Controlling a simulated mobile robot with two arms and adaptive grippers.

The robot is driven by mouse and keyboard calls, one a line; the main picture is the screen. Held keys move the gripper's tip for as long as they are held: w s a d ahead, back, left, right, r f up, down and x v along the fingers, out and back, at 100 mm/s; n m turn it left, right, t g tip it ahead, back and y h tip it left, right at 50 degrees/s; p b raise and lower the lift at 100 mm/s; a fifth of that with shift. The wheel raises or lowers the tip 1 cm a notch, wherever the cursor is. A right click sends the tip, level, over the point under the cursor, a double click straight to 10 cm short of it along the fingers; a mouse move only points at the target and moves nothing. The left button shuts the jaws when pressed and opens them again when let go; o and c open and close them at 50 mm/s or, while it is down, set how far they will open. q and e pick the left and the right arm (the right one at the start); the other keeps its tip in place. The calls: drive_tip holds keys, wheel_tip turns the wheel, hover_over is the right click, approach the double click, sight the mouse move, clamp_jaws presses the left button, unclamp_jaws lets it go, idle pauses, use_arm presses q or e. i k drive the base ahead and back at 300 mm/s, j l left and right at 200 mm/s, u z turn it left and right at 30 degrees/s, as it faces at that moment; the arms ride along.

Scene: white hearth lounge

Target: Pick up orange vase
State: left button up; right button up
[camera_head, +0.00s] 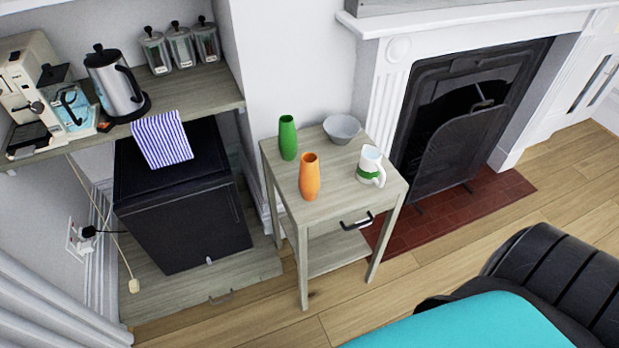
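The orange vase (309,177) stands upright on the front left part of a small wooden side table (335,187). A green vase (288,138) stands behind it and a little to the left, apart from it. A white and green mug (371,166) stands to its right, with its handle toward the right. A grey bowl (341,129) sits at the back of the same table. Neither of my grippers is in view.
A black fridge (182,199) and a counter shelf with a kettle (115,82) and coffee machine (45,90) are left. A fireplace (460,120) is behind right. A black ribbed seat-like object (560,270) with a teal surface (465,325) fills the lower right. Floor shows between.

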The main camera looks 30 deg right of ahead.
sight(308, 180)
drive_tip(key=z, duration=1.25)
